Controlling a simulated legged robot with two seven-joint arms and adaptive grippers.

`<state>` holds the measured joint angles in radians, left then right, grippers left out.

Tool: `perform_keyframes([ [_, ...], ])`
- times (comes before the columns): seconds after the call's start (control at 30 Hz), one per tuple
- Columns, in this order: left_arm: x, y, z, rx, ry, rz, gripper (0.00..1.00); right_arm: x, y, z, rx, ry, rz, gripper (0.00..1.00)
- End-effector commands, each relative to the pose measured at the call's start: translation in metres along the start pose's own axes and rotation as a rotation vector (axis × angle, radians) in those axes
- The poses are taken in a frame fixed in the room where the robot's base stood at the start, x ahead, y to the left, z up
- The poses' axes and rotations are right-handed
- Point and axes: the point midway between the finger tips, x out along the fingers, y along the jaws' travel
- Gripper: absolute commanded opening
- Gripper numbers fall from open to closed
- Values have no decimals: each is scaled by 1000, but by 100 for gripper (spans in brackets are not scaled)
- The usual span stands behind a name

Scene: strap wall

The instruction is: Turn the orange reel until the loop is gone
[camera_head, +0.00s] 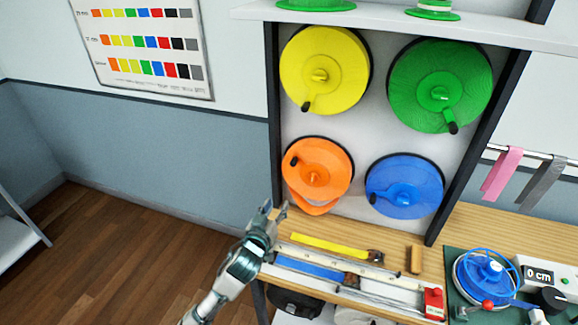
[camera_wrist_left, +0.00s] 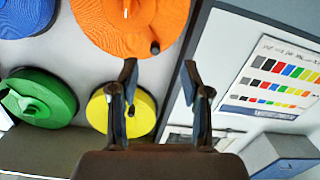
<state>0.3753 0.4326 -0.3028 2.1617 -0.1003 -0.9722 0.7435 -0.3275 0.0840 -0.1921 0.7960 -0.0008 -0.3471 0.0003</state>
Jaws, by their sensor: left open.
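The orange reel (camera_head: 325,165) hangs at the lower left of the wall board, with a black-tipped crank (camera_head: 293,161) at its upper left. An orange strap loop (camera_head: 314,208) sags below its rim. My left gripper (camera_head: 273,208) is just left of and below the reel, beside the loop, apart from the crank. In the left wrist view, which looks upside down, the open, empty fingers (camera_wrist_left: 160,78) point toward the board. There the orange reel (camera_wrist_left: 150,25) is at the top, its black crank tip between and above the fingers. My right gripper is not in view.
A yellow reel (camera_head: 340,60), green reel (camera_head: 465,85) and blue reel (camera_head: 420,190) share the board. On the bench below lie a yellow strap (camera_head: 325,246) and a measuring rail (camera_head: 390,287). A blue winder (camera_head: 485,272) stands at right.

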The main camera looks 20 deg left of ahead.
Motion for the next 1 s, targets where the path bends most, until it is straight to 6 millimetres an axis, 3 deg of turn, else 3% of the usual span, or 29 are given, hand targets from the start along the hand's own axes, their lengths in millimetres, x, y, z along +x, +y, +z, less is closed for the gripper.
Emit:
perform_keyframes([
  [0.03,1,3,-17,-6,37,11,48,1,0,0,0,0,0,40],
  [0.17,6,6,-34,-20,72,23,48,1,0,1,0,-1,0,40],
  [0.27,18,7,-35,-21,73,24,48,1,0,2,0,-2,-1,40],
  [0.8,130,9,-42,-18,71,21,48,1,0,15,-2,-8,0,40],
  [1.0,160,10,-44,-19,71,22,48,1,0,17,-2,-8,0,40],
])
